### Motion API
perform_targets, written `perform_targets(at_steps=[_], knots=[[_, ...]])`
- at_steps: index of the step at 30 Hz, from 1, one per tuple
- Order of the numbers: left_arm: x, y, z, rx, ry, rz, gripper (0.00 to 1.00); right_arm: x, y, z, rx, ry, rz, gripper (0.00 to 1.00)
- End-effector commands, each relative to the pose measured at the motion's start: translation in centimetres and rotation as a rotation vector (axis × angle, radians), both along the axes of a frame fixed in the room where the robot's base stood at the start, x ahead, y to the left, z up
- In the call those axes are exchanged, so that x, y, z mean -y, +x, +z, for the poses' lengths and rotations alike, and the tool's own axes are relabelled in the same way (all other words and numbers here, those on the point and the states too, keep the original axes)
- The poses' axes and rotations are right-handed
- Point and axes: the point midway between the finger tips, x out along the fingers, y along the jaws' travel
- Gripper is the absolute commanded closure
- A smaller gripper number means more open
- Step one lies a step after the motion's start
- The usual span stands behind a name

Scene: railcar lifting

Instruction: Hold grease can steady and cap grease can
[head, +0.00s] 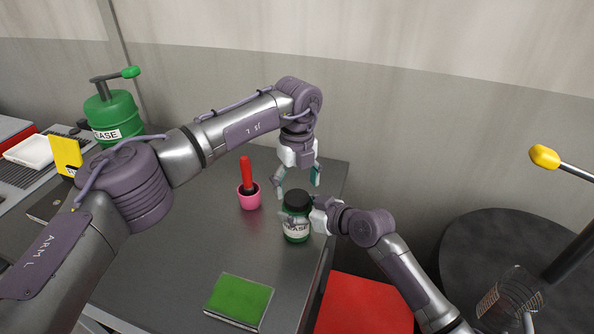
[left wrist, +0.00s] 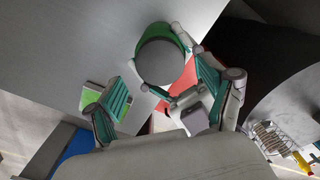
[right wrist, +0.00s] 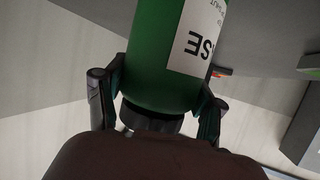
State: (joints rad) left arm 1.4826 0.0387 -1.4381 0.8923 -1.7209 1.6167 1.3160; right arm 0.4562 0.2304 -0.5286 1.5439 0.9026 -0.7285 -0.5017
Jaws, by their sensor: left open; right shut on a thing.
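The grease can (head: 296,232) is a small green jar with a white label, upright near the right edge of the grey table. A black cap (head: 298,201) sits on its top; I cannot tell how tightly it is seated. My right gripper (head: 298,219) is shut on the can's side from the right. In the right wrist view the can (right wrist: 160,60) is between its fingers. My left gripper (head: 297,184) is open just above the cap, pointing down. In the left wrist view the cap's round grey top (left wrist: 162,62) lies beyond and between the open fingers.
A pink cup (head: 249,201) with a red-handled tool stands left of the can. A green block (head: 239,300) lies at the front. A larger green grease pump (head: 112,112) stands back left. A red box (head: 365,306) and dark round drum (head: 480,240) are right of the table.

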Motion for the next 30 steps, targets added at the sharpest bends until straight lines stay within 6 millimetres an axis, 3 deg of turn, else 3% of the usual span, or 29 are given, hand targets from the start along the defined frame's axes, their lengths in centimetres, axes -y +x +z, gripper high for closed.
perform_targets(at_steps=[7, 18, 30], knots=[[0.0, 0.0, -2.7, -0.001, 0.000, 0.000, 0.18, 0.0, 0.0, 0.0, 0.001, 0.001, 0.000, 1.00], [0.0, 0.0, -3.1, 0.000, -0.001, -0.001, 0.19, 0.0, 0.0, 0.0, 0.001, 0.001, 0.000, 1.00], [0.0, 0.0, -3.1, 0.000, -0.001, -0.001, 0.84, 0.0, 0.0, 0.0, 0.001, 0.001, 0.000, 1.00]])
